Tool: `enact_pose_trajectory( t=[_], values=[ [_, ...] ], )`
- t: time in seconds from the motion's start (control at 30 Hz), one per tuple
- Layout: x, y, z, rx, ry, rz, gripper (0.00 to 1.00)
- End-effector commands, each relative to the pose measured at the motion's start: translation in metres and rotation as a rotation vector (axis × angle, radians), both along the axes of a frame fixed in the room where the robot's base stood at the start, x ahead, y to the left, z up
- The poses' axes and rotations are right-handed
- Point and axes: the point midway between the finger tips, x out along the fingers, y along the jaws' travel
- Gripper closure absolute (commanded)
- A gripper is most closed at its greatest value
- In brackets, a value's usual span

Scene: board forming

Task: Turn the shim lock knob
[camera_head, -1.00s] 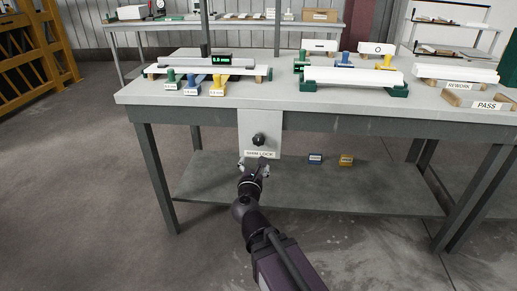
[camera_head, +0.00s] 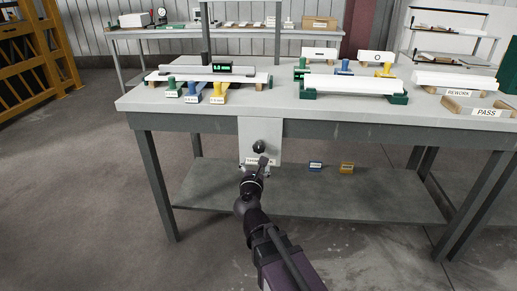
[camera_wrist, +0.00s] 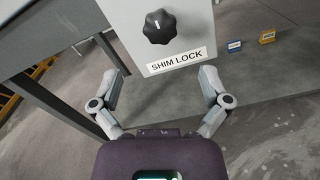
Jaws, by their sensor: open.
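The shim lock knob (camera_head: 259,146) is a black, lobed knob on a pale panel (camera_head: 270,128) at the front of the workbench. In the wrist view the knob (camera_wrist: 160,26) shows a white pointer line that is close to upright. The label "SHIM LOCK" (camera_wrist: 177,62) sits below it; in the head view my gripper partly covers that label. My gripper (camera_head: 257,170) is open and empty just below the knob, not touching it. In the wrist view its two fingers (camera_wrist: 160,85) stand wide apart, below the panel's lower edge.
The workbench (camera_head: 225,115) carries a bar with a lit display and coloured stamp-like pieces. A blue block (camera_head: 315,166) and a yellow block (camera_head: 346,168) sit on the lower shelf (camera_head: 340,200). Bench legs (camera_head: 155,185) stand left and right. Floor in front is clear.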

Motion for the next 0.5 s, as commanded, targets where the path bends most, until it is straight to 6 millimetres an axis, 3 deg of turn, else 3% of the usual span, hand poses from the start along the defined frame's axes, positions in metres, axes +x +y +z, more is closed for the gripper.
enact_pose_trajectory(
  t=[0.1, 0.5],
  values=[
    [0.023, 0.000, 0.000, 0.000, 0.000, -0.002, 0.04],
    [0.081, -0.002, 0.000, 0.000, 0.001, -0.002, 0.04]
  ],
)
